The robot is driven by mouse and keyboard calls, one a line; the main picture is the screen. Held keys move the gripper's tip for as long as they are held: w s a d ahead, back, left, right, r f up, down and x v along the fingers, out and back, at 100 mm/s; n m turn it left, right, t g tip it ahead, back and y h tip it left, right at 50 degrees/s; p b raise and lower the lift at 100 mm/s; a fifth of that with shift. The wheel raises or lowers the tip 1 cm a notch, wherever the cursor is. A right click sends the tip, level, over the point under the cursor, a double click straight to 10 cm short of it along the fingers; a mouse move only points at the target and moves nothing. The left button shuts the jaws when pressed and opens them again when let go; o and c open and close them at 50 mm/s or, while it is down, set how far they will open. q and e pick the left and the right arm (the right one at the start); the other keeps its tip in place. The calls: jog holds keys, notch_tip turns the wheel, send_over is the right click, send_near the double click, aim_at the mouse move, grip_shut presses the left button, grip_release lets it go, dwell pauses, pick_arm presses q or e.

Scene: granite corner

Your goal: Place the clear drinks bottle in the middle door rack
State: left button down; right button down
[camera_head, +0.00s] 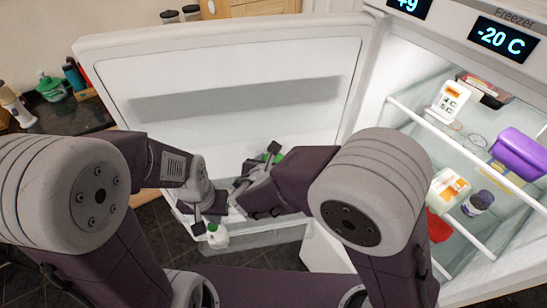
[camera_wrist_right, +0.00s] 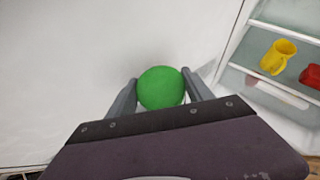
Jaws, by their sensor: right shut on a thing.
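My right gripper (camera_head: 268,158) is shut on the clear drinks bottle, in front of the open fridge door. In the right wrist view its round green top (camera_wrist_right: 161,88) sits between the two fingers (camera_wrist_right: 160,92); the body below is hidden. Only a bit of green (camera_head: 278,158) shows in the head view. My left gripper (camera_head: 208,217) points down, its fingers apart, near a white bottle with a green cap (camera_head: 218,238) low at the door. The door (camera_head: 235,75) has a grey band across its upper part and a clear low rack (camera_head: 265,236). My arms partly hide the middle rack.
The fridge interior on the right has glass shelves (camera_head: 440,130) with a white carton (camera_head: 447,101), a purple container (camera_head: 520,150) and a dark purple-lidded jar (camera_head: 478,202). The wrist view shows a yellow mug (camera_wrist_right: 278,57) and a red item (camera_wrist_right: 311,75). A dark counter (camera_head: 60,115) stands left.

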jog(key=shift+w+a+f, duration=0.1)
jog(key=shift+w+f, duration=0.05)
jog(key=shift+w, duration=0.3)
jog(key=c, duration=0.7)
grip_release()
jog(key=shift+o, duration=1.4)
jog(key=shift+s, duration=0.2)
pick_arm(q)
jog(key=shift+w, duration=0.1)
pick_arm(e)
jog(key=shift+s, duration=0.15)
jog(key=shift+r, duration=0.2)
pick_arm(q)
jog(key=shift+w+f+b, duration=0.15)
jog(key=shift+f+b, duration=0.55)
jog(key=shift+f, duration=0.05)
pick_arm(e)
jog(key=v, duration=1.1)
jog(key=shift+s+r, duration=0.15)
jog(key=shift+s, duration=0.15)
